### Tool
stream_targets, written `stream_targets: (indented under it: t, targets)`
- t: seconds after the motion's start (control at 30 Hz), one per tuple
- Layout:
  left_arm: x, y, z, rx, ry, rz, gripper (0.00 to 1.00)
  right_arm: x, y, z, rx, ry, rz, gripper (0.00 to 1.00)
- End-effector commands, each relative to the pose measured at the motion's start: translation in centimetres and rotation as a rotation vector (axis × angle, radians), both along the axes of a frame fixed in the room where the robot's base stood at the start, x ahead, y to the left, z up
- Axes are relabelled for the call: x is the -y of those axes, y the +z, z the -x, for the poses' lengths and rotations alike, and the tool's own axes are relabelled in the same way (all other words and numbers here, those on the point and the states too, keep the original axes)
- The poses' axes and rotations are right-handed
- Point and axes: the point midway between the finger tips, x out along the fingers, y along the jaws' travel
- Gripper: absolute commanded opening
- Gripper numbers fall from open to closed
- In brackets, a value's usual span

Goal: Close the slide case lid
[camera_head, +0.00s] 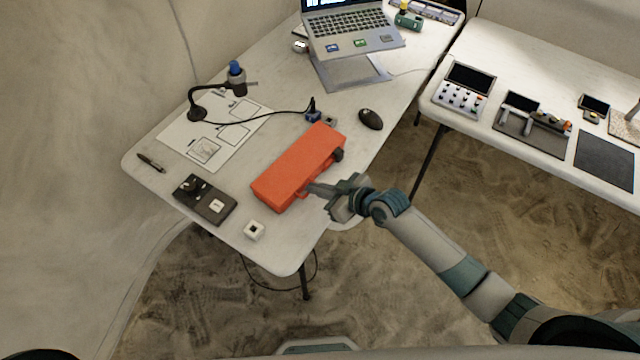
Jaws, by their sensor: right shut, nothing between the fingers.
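The orange slide case (299,163) lies on the white table near its right edge. Its top shows as one flat orange face, and the lid looks down over the box. A small dark part sits on its right side near the far end. My right gripper (312,188) is shut and empty, with its fingertips at the right side of the case near its front end. Whether the tips touch the case I cannot tell. My left gripper is not in view.
A second table (560,150) is at right, across a floor gap.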

Motion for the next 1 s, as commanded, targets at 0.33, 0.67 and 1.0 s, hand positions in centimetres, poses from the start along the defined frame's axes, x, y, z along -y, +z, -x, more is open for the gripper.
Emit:
stream_targets:
  t: [0.33, 0.67, 1.0]
  targets:
    - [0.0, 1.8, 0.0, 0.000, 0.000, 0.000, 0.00, -0.1, 1.9, -0.3, -0.004, -0.001, 0.005, 0.00]
    - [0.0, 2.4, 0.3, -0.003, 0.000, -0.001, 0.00, 0.9, 4.4, 0.0, 0.002, -0.006, 0.001, 0.00]
    - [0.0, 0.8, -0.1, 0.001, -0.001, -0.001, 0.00, 4.5, 6.8, 3.2, 0.005, -0.005, 0.001, 0.00]
